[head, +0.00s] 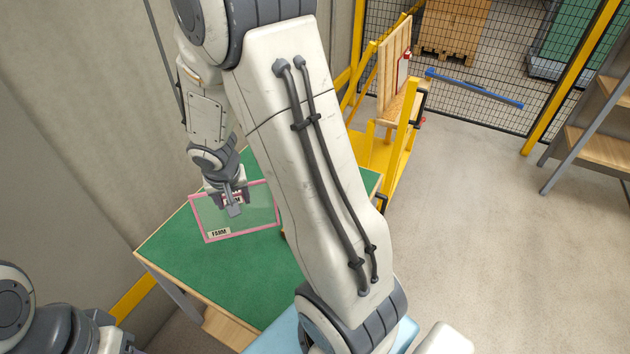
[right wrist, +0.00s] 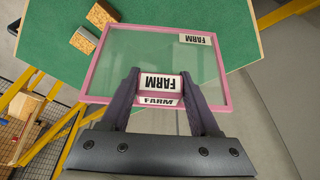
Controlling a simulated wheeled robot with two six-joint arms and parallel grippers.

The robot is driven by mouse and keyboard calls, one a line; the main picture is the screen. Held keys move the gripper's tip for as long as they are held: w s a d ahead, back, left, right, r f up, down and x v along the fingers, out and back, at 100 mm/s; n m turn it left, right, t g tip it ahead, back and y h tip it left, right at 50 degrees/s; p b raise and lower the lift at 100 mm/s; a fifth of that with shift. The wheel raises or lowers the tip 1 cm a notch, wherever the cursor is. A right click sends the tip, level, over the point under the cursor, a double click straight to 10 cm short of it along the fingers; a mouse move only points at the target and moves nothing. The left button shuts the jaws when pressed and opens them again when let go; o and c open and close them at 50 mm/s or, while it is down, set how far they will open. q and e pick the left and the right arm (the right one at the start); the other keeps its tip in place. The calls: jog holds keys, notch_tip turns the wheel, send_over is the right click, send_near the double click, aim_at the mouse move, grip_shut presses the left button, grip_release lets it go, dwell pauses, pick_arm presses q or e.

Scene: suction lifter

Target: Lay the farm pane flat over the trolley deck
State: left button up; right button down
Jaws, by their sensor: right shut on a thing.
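The farm pane (head: 262,213) is a clear sheet with a pink frame and FARM labels, at the green table in the head view. It also shows in the right wrist view (right wrist: 140,58), reaching past the table edge. I cannot tell whether the pane touches the table. The yellow trolley (head: 376,152) stands behind the table, its deck partly hidden by my right arm. My left gripper is out of view.
The green table (head: 240,290) has clear room in front of the pane. Two small blocks (right wrist: 83,40) lie beside the pane. A wooden board (head: 394,65) stands upright on the trolley. A mesh fence, a blue bar (head: 475,88) and shelves (head: 600,145) are at right.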

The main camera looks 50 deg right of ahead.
jog(key=s+d+f+m+t+y+b, duration=0.1)
jog(key=s+d+f+m+t, duration=0.1)
jog(key=s+d+f+m, duration=0.3)
jog(key=s+d+f+m+t+y+b, duration=0.2)
jog(key=s+d+f+m, duration=0.3)
jog(key=s+d+m, duration=0.7)
jog(key=s+d+f+m+t+y+b, duration=0.1)
jog(key=s+d+f+m+t, duration=0.3)
jog(key=s+d+m, duration=0.5)
jog(key=s+f+m+y, duration=0.1)
jog(key=s, duration=0.2)
jog(key=shift+s+f+b, duration=0.15)
jog(key=shift+s+b, duration=0.15)
jog(key=shift+s, duration=0.1)
jog(key=shift+d, duration=0.1)
